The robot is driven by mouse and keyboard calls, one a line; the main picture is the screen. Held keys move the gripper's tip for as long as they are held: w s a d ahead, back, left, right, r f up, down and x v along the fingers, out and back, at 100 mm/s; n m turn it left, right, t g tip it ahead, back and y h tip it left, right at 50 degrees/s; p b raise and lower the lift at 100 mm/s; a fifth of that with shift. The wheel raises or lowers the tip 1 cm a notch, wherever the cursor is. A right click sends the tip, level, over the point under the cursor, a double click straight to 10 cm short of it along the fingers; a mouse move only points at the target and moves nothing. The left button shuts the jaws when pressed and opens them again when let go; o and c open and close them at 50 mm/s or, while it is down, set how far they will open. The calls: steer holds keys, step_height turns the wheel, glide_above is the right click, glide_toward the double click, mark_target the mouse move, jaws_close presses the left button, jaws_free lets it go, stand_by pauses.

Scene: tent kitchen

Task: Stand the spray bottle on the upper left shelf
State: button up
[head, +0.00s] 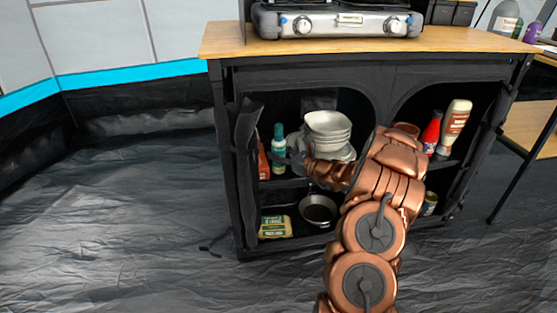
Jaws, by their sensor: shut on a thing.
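The spray bottle (279,140), a teal bottle with a pale label, stands upright at the left of the cabinet's upper left compartment. My gripper (283,158) reaches in from the right and is shut on its lower part. The upper left shelf (285,184) runs just below them. The bottle's base is partly hidden, so I cannot tell whether it touches the shelf.
A stack of pale bowls (328,127) stands close right of the bottle. An orange-red item (262,161) stands at its left, by the rolled-up door flap (246,140). A pan (318,209) and a green-yellow packet (275,226) lie on the lower shelf.

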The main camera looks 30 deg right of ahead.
steer(key=shift+f, duration=0.35)
steer(key=shift+f, duration=0.1)
steer(key=o, duration=1.3)
steer(key=shift+s+d, duration=0.15)
steer(key=shift+s, duration=0.1)
steer(key=p+v, duration=0.4)
steer(key=v, duration=0.7)
steer(key=shift+s, duration=0.25)
